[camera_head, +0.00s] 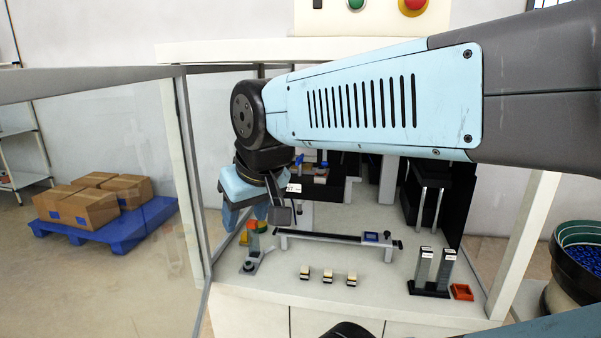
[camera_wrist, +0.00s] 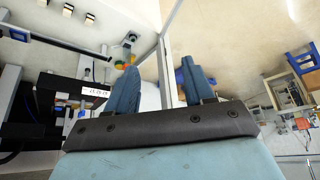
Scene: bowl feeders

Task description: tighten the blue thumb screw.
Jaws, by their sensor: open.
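Small blue parts (camera_head: 299,159) show at the back of the station, just behind my wrist in the head view. A second blue part (camera_head: 322,165) is to their right. I cannot tell for sure which is the blue thumb screw. My gripper (camera_head: 246,214) is open and points down over the left side of the station. In the wrist view its two fingers (camera_wrist: 160,70) are apart, with nothing between them. It is clear of the blue parts.
A rail (camera_head: 335,239) with a small display crosses the worktop. An orange-and-green fixture (camera_head: 251,230) stands below my gripper. Several small blocks (camera_head: 327,277) lie in front. Metal columns (camera_head: 424,268) and an orange tray (camera_head: 462,292) are at right. A glass panel (camera_head: 110,160) bounds the left.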

